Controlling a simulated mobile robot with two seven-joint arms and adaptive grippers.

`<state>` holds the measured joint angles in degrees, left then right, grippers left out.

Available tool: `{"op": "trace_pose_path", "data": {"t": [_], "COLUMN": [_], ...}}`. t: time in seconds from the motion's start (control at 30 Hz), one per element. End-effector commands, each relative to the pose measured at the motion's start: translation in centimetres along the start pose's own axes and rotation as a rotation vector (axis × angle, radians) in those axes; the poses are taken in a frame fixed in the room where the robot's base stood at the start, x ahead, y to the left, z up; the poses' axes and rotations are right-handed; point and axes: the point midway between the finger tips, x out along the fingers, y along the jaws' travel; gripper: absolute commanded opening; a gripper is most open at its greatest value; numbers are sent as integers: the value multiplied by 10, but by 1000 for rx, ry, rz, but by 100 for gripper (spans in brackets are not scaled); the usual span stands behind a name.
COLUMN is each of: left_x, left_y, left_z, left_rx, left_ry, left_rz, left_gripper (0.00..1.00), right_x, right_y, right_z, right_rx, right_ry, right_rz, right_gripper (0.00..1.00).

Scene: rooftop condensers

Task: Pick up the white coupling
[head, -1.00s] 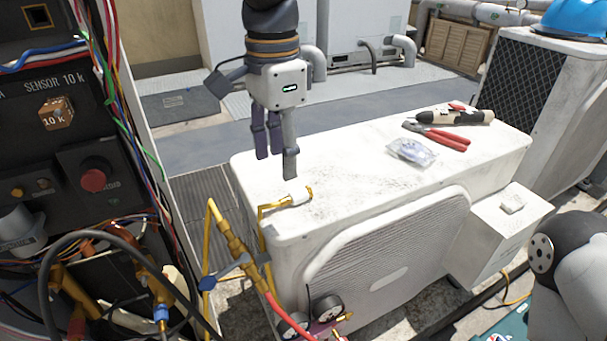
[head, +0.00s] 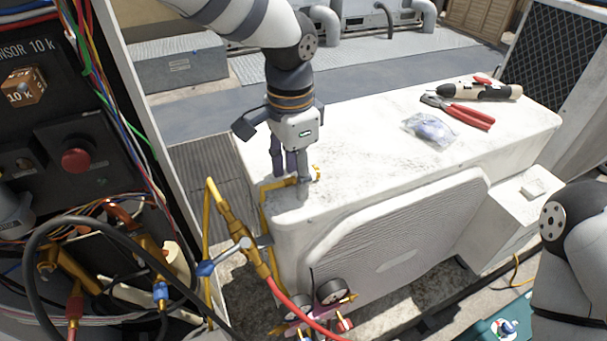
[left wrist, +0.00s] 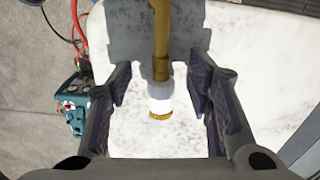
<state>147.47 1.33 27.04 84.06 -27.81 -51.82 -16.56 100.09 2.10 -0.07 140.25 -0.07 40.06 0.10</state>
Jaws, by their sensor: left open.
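The white coupling (left wrist: 160,103) sits on the end of a yellow-brass pipe (left wrist: 161,40), with a brass ring at its other end. In the left wrist view it lies between the two spread fingers of my left gripper (left wrist: 158,92), with a gap on each side. In the head view my left gripper (head: 290,178) points down over the near left corner of the white condenser top (head: 350,155). There its fingers hide most of the coupling, and only the brass ends show. My right gripper is out of view.
On the condenser top lie a clear plastic bag (head: 430,130), red-handled pliers (head: 465,115) and a cream and black tool (head: 480,92). A gauge set with a red hose (head: 300,318) hangs at the front. An open wired panel (head: 75,150) stands at left.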

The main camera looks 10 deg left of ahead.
Motion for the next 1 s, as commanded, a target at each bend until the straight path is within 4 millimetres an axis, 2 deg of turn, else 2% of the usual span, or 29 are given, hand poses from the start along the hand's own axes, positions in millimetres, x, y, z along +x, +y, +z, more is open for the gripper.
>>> {"op": "trace_pose_path", "data": {"t": [0.13, 0.17, 0.33, 0.37, 0.73, 0.83, 0.9, 1.0], "left_x": [-1, -1, -1, -1, -8, -22, -39, -66], "left_y": [0, 0, 0, 0, -1, -2, 0, 22], "left_z": [0, 0, 0, 0, 0, -1, -1, -7], "left_rx": [0, 0, 0, 0, -1, -2, -2, 3], "left_ry": [1, 1, 1, 1, 2, 4, 6, 7], "left_rz": [-2, -2, -2, -2, -3, -6, -6, -10], "left_gripper": [46, 42, 3, 0, 0, 0, 0, 0], "right_x": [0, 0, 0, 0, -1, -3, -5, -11], "right_y": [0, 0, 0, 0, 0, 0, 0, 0], "right_z": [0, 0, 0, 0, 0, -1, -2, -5], "right_rx": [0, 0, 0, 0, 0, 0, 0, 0], "right_ry": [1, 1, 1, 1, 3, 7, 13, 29], "right_rz": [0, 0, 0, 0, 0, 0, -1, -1], "right_gripper": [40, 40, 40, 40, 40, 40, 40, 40]}}
